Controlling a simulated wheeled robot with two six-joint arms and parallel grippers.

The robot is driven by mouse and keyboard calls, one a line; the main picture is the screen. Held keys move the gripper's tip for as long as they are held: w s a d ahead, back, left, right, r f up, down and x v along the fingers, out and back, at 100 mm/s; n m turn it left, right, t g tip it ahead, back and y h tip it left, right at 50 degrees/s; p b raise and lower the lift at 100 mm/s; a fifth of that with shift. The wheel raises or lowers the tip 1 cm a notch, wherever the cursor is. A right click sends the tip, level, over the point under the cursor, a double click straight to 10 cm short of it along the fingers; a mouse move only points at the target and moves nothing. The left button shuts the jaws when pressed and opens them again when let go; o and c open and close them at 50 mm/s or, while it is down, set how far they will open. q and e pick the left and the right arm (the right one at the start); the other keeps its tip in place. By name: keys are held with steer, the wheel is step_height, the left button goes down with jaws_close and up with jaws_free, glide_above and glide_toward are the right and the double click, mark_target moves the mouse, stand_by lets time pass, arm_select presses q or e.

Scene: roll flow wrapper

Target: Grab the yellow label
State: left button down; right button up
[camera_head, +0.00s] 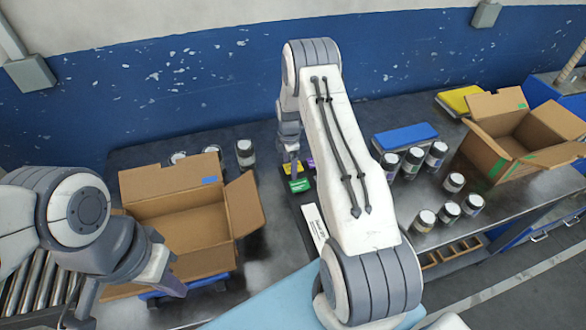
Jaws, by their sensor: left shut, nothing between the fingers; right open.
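My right gripper (293,172) points down over a narrow dark holder with small coloured labels at the back middle of the table. It is open, and its arm hides part of the holder. A green label (300,185) lies just below the fingertips, and a purple one (311,163) shows to their right. A small yellow-green patch shows by the fingers, but I cannot tell whether it is the yellow label. My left gripper (75,318) is low at the left, beside the left box, shut and empty, partly cut off by the frame.
An open cardboard box (170,184) stands at the left, another (515,135) at the right. Several lidded jars (412,163) stand right of my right arm. A blue pack (404,136) and a yellow pack (458,99) lie at the back. A roller conveyor (38,290) is at the left.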

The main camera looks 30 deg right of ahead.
steer(key=c, duration=1.4)
steer(key=shift+r, duration=0.15)
